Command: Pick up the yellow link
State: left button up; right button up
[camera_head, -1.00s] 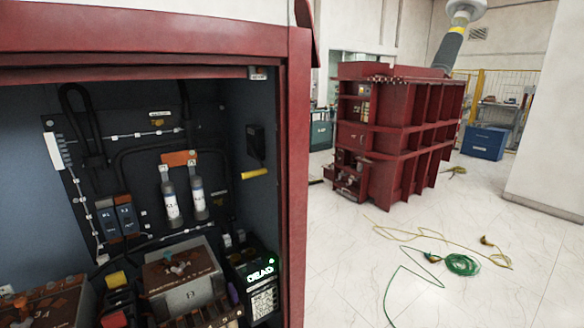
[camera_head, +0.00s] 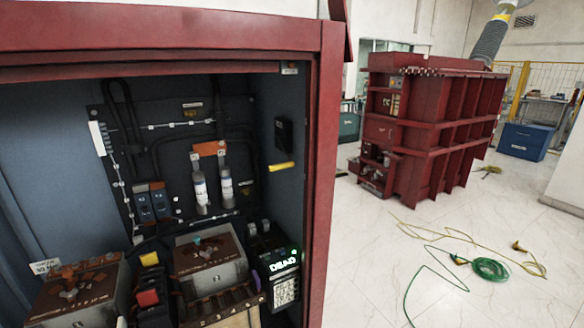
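A short yellow bar (camera_head: 281,166), which looks like the yellow link, is on the inner right wall of the open red cabinet (camera_head: 322,190). It sits just below a small black box (camera_head: 283,135). How it is held there is too small to tell. A yellow block (camera_head: 149,258) also shows lower down, above a red block (camera_head: 148,298). An orange link (camera_head: 208,149) spans the tops of two white-and-grey cylinders. Neither of my grippers is in view.
Grey boxes with brown tops (camera_head: 210,262) stand on the cabinet floor, beside a device with a lit "DEAD" display (camera_head: 283,266). A large red transformer (camera_head: 430,130) stands behind at right. Green cable (camera_head: 490,269) and yellow cable lie on the otherwise open white floor.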

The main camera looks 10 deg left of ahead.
aim_at(151, 260)
jog(key=u, duration=1.4)
